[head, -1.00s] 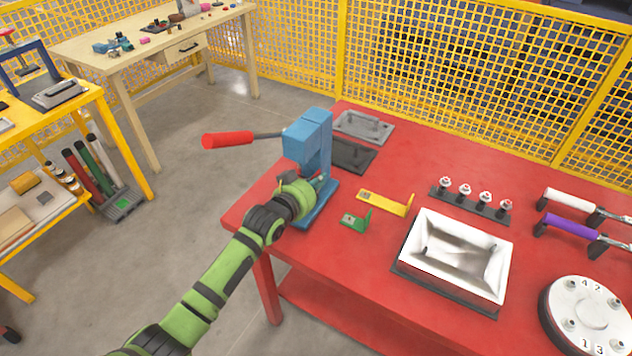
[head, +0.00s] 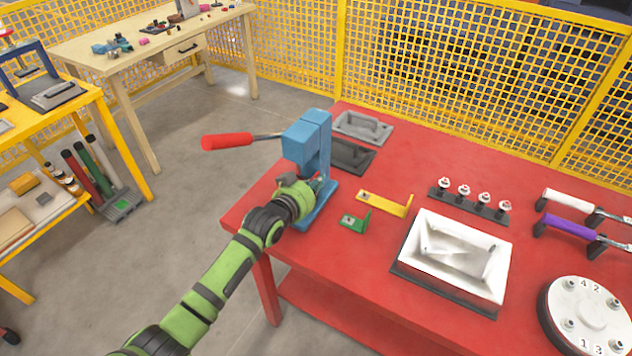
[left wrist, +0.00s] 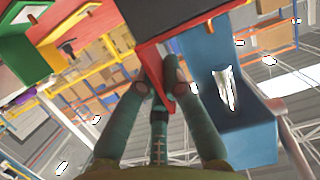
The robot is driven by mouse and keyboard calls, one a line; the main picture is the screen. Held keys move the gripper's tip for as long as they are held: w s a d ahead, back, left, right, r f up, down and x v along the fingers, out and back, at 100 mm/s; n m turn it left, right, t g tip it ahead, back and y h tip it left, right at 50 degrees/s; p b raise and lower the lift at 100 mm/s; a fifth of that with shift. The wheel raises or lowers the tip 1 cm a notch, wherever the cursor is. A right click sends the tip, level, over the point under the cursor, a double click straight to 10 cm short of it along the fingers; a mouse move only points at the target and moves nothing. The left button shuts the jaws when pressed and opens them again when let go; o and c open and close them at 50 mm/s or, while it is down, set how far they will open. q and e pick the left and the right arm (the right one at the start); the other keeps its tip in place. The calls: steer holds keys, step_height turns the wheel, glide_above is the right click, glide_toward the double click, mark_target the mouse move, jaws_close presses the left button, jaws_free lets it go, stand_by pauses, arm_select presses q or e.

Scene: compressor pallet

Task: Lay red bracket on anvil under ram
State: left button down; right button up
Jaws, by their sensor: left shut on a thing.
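The blue arbor press (head: 307,150) stands at the left end of the red table, with a red-handled lever reaching left. My left gripper (head: 311,187) is low at the front of the press, between its head and base. In the left wrist view the fingers (left wrist: 165,82) are shut on the red bracket (left wrist: 152,60). The blue press body (left wrist: 212,55) and a bright metal part, which looks like the ram (left wrist: 228,90), are close to its right. In the head view my gripper hides the bracket and most of the anvil, so I cannot tell whether they touch.
A green bracket (head: 357,222) and a yellow bracket (head: 388,203) lie just right of the press. A white bin (head: 456,257), a row of knobbed pins (head: 471,203) and a numbered round plate (head: 585,312) are farther right. Grey plates (head: 362,127) lie behind the press.

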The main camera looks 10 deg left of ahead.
arm_select(q)
steer(key=c, duration=1.3)
jaws_free()
steer(key=v, duration=1.2)
